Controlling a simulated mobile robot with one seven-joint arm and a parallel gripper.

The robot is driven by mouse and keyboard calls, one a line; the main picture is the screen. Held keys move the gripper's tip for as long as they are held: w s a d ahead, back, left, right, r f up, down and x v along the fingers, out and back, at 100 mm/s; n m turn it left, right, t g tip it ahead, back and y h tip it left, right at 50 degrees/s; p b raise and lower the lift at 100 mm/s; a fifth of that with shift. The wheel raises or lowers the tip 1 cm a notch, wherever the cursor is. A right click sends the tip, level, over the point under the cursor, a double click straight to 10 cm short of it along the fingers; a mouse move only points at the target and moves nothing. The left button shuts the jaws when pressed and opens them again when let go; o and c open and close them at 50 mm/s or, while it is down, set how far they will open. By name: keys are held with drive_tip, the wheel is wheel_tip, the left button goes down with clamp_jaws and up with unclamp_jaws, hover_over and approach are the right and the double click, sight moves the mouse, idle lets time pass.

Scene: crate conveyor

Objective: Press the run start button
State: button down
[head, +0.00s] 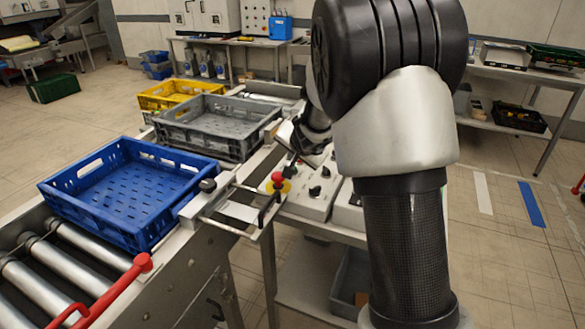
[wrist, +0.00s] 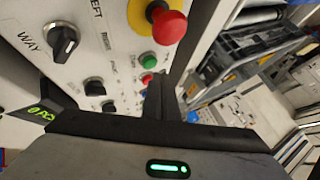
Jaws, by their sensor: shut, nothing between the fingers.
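The control panel (head: 308,202) stands beside the conveyor in the head view, with a red mushroom button (head: 278,179) on a yellow base. The wrist view shows the panel closely: the red mushroom button (wrist: 168,28), a small green button (wrist: 147,59), a small red button (wrist: 147,79) and black rotary knobs (wrist: 63,41). The green button looks like the start button, but its label is not readable. My gripper (wrist: 160,90) is shut and empty, its fingertips close to the small red and green buttons; contact cannot be told. In the head view it is partly hidden by my arm.
A blue crate (head: 72,184), a grey crate (head: 175,137) and a yellow crate (head: 160,98) stand along the roller conveyor (head: 70,265). A red lever (head: 120,288) and a metal bracket (head: 232,211) sit at its near edge. The floor at right has free room.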

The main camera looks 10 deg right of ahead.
drive_tip(key=shift+f, duration=0.2)
idle(0.4)
drive_tip(key=shift+f+b, duration=0.25)
drive_tip(key=shift+b, duration=0.25)
drive_tip(key=shift+f+b, duration=0.5)
drive_tip(key=shift+b, duration=0.05)
idle(0.4)
drive_tip(key=shift+r, duration=0.1)
drive_tip(key=shift+r+p, duration=0.8)
drive_tip(key=shift+p, duration=0.05)
wheel_tip(320, 180, up, 5)
drive_tip(key=p, duration=0.4)
drive_tip(key=shift+p, duration=0.3)
idle(0.3)
